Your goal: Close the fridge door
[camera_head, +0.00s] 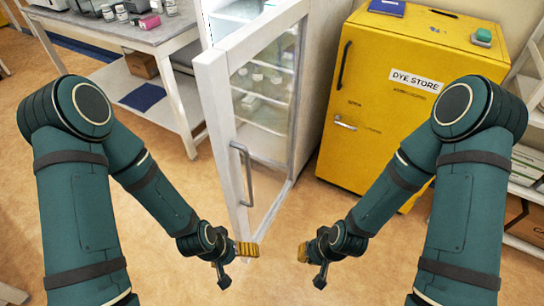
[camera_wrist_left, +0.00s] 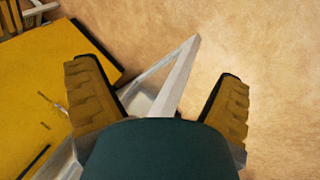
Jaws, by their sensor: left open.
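The white fridge (camera_head: 311,110) has its glass door (camera_head: 218,130) standing open, swung out towards me. A grey vertical handle (camera_head: 246,175) is on the door's near edge. My left gripper (camera_head: 247,250) is near the door's lower front corner, beneath the handle in the picture; I cannot tell whether it touches. In the left wrist view, my left gripper's (camera_wrist_left: 160,85) fingers are wide apart, and the white door frame (camera_wrist_left: 176,78) shows between and beyond them. My right gripper (camera_head: 303,253) is to the right of the door, facing the left one, with no object visible in it; its opening is unclear.
A yellow dye store cabinet (camera_head: 385,100) stands right of the fridge. A lab table (camera_head: 150,35) with jars and a pink item (camera_head: 149,22) is at the upper left. Shelving is at the right edge. The floor (camera_head: 175,275) in front is clear.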

